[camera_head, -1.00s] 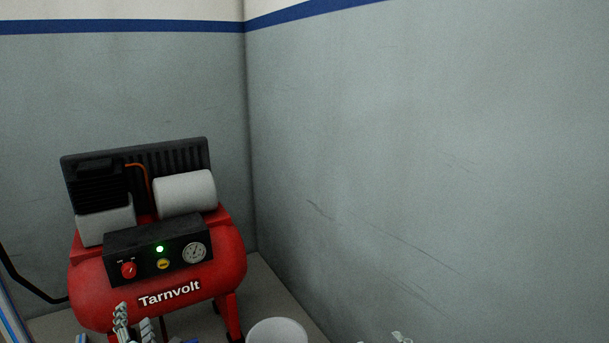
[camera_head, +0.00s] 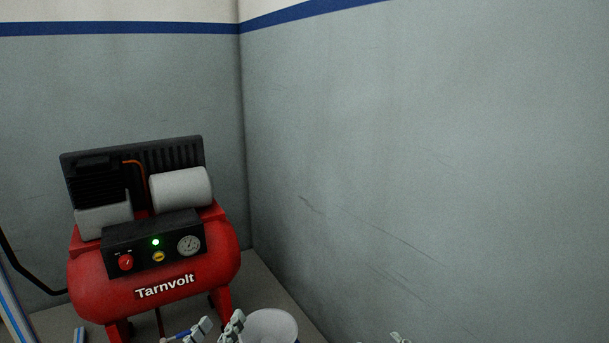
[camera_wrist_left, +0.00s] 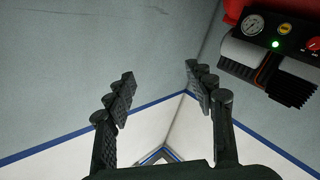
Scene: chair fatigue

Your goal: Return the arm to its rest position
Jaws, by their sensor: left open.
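My left gripper (camera_head: 218,324) shows at the bottom of the head view, in front of the red compressor's right leg and the white round object. Its two fingers stand apart with nothing between them. In the left wrist view the gripper (camera_wrist_left: 158,82) is open and empty, with bare wall beyond the fingers. Small light tips at the bottom edge right of centre look like part of my right gripper (camera_head: 398,338); most of it is cut off and its opening cannot be told.
A red Tarnvolt compressor (camera_head: 160,265) with a lit green lamp stands at left; it also shows inverted in the left wrist view (camera_wrist_left: 284,42). A white round object (camera_head: 270,326) is on the floor near the corner. The grey wall (camera_head: 430,170) at right is bare.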

